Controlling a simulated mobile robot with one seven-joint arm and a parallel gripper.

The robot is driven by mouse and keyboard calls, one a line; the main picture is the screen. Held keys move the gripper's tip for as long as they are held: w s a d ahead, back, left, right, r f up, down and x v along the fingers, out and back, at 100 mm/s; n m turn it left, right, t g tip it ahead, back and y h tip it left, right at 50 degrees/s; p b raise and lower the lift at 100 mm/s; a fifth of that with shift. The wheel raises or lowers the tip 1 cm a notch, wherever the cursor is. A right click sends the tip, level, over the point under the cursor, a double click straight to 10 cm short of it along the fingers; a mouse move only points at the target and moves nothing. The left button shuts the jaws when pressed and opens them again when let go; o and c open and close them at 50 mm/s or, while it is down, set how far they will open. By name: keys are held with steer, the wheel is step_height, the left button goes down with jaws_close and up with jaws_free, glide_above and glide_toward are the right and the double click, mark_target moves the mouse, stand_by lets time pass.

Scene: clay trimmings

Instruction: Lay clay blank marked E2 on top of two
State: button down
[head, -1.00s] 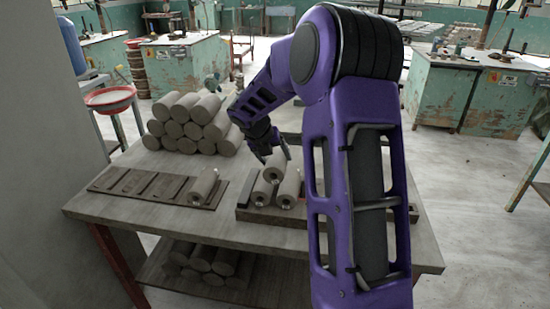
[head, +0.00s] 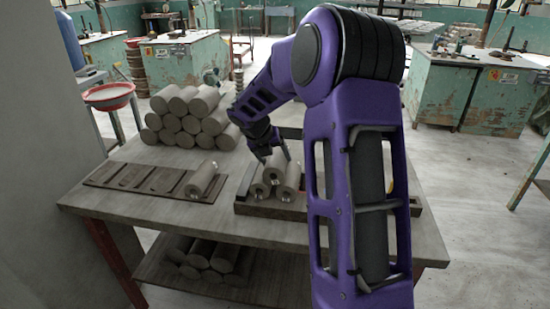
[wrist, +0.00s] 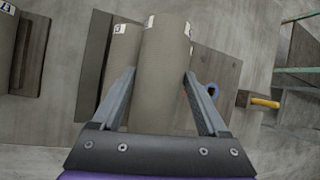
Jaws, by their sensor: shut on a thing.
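My gripper (head: 275,150) is shut on a grey-brown clay cylinder (head: 273,173), with a finger on each side of it in the wrist view (wrist: 163,75). The held blank lies level above two clay blanks side by side (head: 259,190) (head: 289,184) on a dark board, over the gap between them. It appears to touch them, but the contact is hard to see. In the wrist view one lower blank (wrist: 122,55) shows beside the held one. The small end labels are too small to read surely.
A slatted dark board (head: 135,180) with one blank (head: 202,179) lies to the left on the table. A pile of several blanks (head: 185,120) stands behind it. More blanks (head: 210,256) lie on the lower shelf. My arm hides the table's right part.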

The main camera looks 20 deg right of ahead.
steer(key=shift+f, duration=0.45)
stand_by(0.5)
jaws_free()
steer(key=shift+s+f, duration=0.1)
steer(key=shift+f, duration=0.1)
steer(key=shift+a, duration=0.1)
steer(key=p+v, duration=0.4)
steer(key=v, duration=1.4)
steer(key=shift+d, duration=0.25)
